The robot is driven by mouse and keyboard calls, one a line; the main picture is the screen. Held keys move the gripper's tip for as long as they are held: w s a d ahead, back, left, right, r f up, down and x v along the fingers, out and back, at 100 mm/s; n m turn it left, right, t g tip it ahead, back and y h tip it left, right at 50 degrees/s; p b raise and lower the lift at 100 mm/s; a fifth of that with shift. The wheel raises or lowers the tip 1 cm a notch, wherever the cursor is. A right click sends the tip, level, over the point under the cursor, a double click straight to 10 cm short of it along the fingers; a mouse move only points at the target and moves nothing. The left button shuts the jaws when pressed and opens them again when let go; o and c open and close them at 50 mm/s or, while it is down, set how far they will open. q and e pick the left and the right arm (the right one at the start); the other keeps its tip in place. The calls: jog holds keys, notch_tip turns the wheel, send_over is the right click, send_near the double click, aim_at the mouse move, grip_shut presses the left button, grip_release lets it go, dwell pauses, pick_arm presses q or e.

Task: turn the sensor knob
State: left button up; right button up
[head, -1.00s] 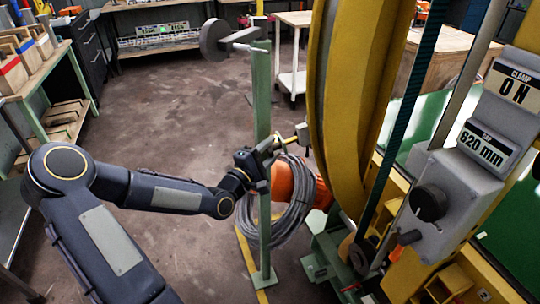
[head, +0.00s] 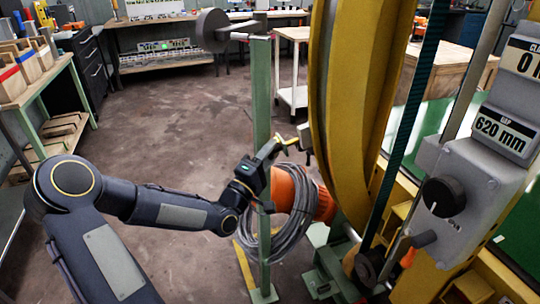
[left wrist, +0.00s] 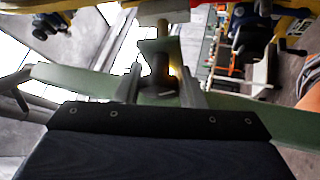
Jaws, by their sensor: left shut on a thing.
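My left gripper (head: 272,150) reaches in from the left to the green post, beside the yellow ring. In the left wrist view its two fingers (left wrist: 160,92) stand on either side of a small dark knob (left wrist: 160,72), which I take for the sensor knob, and are shut on it. The knob sits in front of a pale green bracket (left wrist: 158,46). In the head view the knob is hidden by the gripper. A small yellow part (head: 288,143) shows just past the fingertips. My right gripper is not in view.
The big yellow ring (head: 345,110) is right of the gripper. A grey control box (head: 475,180) with a black dial (head: 443,196) stands further right. Floor at left is clear.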

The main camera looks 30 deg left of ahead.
pick_arm(q)
jog(key=shift+f, duration=0.1)
jog(key=o, duration=1)
jog(key=v, duration=0.7)
jog(key=shift+s+f+p, duration=0.1)
jog(key=shift+s+p, duration=0.25)
jog(key=shift+s, duration=0.05)
